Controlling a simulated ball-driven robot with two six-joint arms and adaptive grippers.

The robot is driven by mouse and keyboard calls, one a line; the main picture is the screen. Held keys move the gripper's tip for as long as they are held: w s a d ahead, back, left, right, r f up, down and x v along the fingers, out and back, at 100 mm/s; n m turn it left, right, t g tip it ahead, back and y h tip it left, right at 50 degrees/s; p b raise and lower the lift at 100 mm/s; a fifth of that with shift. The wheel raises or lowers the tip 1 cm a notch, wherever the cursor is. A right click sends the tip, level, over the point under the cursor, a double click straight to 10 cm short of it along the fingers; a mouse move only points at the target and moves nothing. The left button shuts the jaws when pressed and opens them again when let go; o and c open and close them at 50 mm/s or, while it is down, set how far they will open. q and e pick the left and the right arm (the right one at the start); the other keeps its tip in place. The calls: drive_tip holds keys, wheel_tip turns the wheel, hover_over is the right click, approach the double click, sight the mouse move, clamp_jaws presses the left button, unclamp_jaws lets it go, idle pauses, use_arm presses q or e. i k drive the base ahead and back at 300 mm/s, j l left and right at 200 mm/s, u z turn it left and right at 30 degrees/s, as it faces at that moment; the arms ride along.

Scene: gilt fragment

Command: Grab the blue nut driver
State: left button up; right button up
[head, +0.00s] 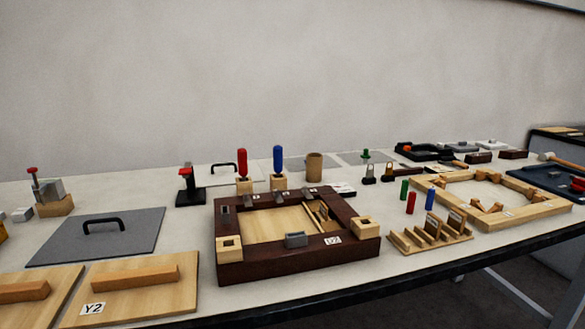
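A tool with a blue handle (278,158), which looks like the blue nut driver, stands upright in a small light wooden block (279,182) behind the dark wooden frame. Its lower end is hidden in the block. A similar tool with a red handle (242,161) stands upright in its own block just to the left. Neither of my grippers is in the head view, and nothing is touching the blue tool.
The dark wooden frame (300,262) stands in front of the blue tool. A brown cup (314,167) is to its right. A small blue cylinder (430,198) stands further right near a wooden rack (432,238). A grey board (98,240) with a black handle lies left.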

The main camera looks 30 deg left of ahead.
sight(277, 150)
drive_tip(key=i+l+u, duration=0.15)
drive_tip(key=l+u, duration=0.15)
drive_tip(key=l, duration=0.35)
drive_tip(key=i+l+u, duration=0.1)
drive_tip(key=l+u, duration=0.2)
drive_tip(key=l, duration=0.35)
